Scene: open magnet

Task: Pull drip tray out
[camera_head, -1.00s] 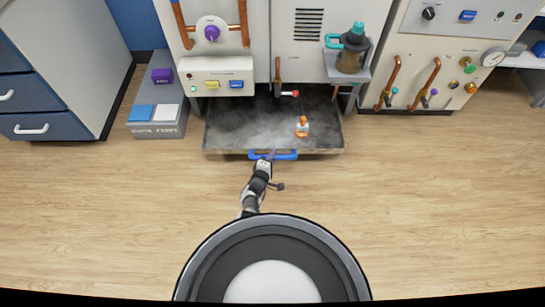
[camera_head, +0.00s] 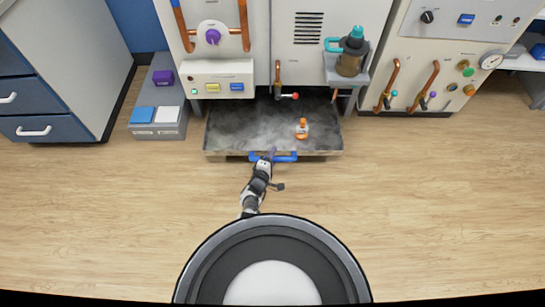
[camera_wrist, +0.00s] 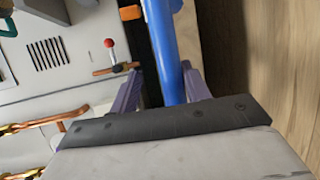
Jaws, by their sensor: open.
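The drip tray (camera_head: 225,140) is a wide, stained grey pan low under the middle machine, sticking out over the floor toward me. Its blue bar handle (camera_head: 287,157) runs along the middle of the front edge. My gripper (camera_head: 265,160) is at the left part of this handle. In the wrist view the blue handle (camera_wrist: 165,45) passes between my two purple fingers, which are apart on either side of it. Whether either finger touches the handle cannot be told. A small white and orange bottle (camera_head: 302,130) stands on the tray, right of its middle.
A brass tap with a red knob (camera_head: 287,96) hangs over the tray's back. A grey box (camera_head: 160,132) with blue, white and purple items stands left of the tray. A jug (camera_head: 352,52) sits on a shelf at upper right. The wooden floor around my arm is clear.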

